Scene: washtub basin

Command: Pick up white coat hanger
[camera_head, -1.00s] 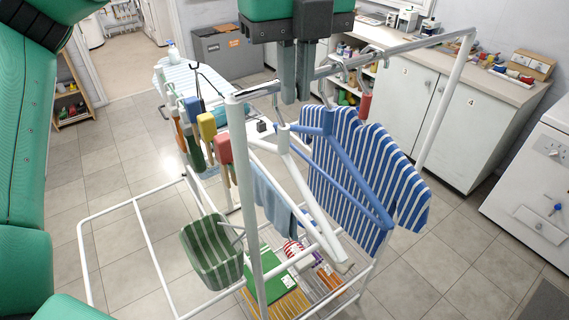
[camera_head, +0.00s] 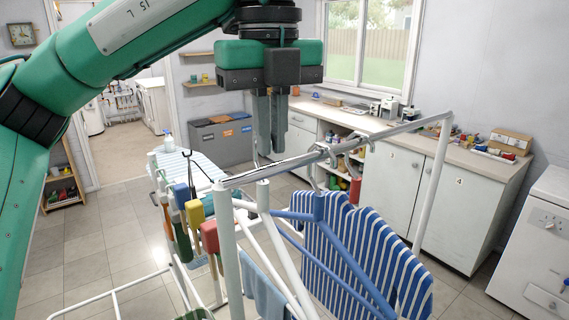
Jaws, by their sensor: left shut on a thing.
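My left gripper (camera_head: 272,150) points down at the metal rail of the drying rack, with its fingers close together, shut on the hook of the white coat hanger (camera_head: 285,255). The hanger hangs below the fingers, its neck near the rail's left end and its arms sloping down to the right. Its lower end is cut off by the picture edge. I cannot tell whether the hook is clear of the rail. My right gripper is out of view.
The rail (camera_head: 300,158) runs to the back right. A blue hanger (camera_head: 345,255) with a striped shirt (camera_head: 385,265) hangs right of the white hanger. Colored brushes (camera_head: 208,237) hang at left. White cabinets (camera_head: 405,190) stand behind at right.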

